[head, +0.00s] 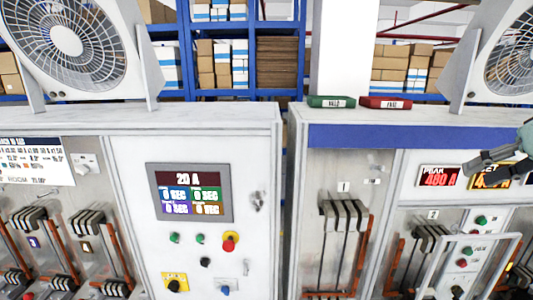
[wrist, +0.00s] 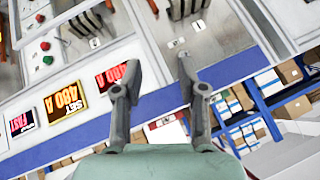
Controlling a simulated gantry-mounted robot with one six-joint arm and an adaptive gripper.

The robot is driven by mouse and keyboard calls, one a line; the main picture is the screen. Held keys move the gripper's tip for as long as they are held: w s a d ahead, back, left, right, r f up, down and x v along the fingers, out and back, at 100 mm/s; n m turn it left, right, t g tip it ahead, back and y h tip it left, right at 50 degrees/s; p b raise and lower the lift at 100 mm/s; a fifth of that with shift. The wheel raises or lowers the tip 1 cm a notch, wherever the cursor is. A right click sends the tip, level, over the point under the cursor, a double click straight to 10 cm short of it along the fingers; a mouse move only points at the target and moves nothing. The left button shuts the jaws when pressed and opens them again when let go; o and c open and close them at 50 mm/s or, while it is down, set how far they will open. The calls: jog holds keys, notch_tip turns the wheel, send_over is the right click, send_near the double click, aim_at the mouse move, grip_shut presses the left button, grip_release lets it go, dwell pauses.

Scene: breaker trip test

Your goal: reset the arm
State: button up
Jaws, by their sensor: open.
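My gripper (head: 488,160) shows at the right edge of the head view, in front of the right cabinet's red and yellow displays. In the wrist view my gripper (wrist: 160,72) is open, its two fingers apart with nothing between the tips. The right cabinet (head: 414,133) with its blue band lies beyond the fingers. The rest of my arm is outside the head view.
The left cabinet (head: 130,145) carries a "20 A" screen (head: 190,192) with buttons and knobs below. Green (head: 331,102) and red (head: 386,103) blocks lie on the right cabinet's top. Breakers with levers (head: 343,215) fill the panels. Fans (head: 67,42) stand on top at both sides.

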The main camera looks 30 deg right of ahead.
jog(key=w+a+f+n, duration=0.2)
jog(key=w+a+f, duration=0.7)
jog(key=w+f, duration=0.5)
jog(key=w+a+f+n+t, duration=0.1)
jog(key=w+a+f, duration=0.2)
jog(key=a+f, duration=0.4)
jog(key=w+a+f+n, duration=0.1)
jog(key=w+a+f, duration=0.25)
jog(key=a, duration=0.55)
jog(key=s+a+f+n+t, duration=0.1)
jog(key=s+a+f, duration=0.25)
jog(key=a, duration=0.65)
jog(key=s+a+f+n+t, duration=0.1)
jog(key=s+a+f+n, duration=0.3)
jog(key=a, duration=0.6)
jog(key=s+a+t, duration=0.1)
jog(key=s+a, duration=0.7)
jog(key=s, duration=0.1)
jog(key=shift+s+a+f+m+t+y, duration=0.15)
jog(key=shift+a+f+m+t+y, duration=0.15)
jog(key=shift+f+m+y, duration=0.15)
jog(key=shift+d, duration=0.15)
